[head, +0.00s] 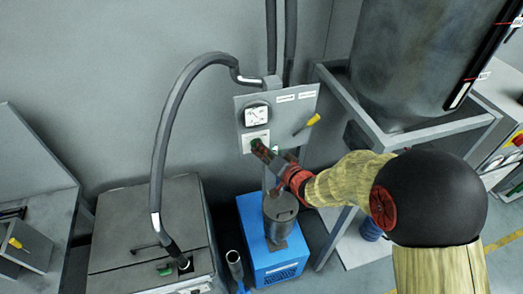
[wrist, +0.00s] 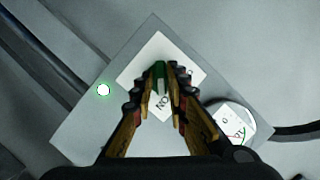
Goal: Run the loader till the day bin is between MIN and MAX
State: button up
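In the wrist view a small green switch handle (wrist: 160,76) stands on an ON label (wrist: 139,63). My gripper (head: 263,152) is at the panel's lower edge in the head view. In the wrist view its fingers are drawn close together on both sides of the green handle, shut on it. A green lamp (wrist: 103,90) beside the label glows. The day bin (head: 405,65) is a big grey cylinder at upper right. Its dark sight strip (head: 483,60) is seen edge-on, so the level is unreadable.
A blue machine (head: 270,247) with a metal canister (head: 280,212) stands below the panel. A thick hose (head: 163,140) runs into a grey lidded box (head: 140,225) at left. A yellow-handled lever (head: 313,120) sits on the panel's right. The bin's grey frame (head: 345,95) stands close to my arm.

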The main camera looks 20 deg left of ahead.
jog(key=shift+o, duration=1.3)
jog(key=v, duration=1.2)
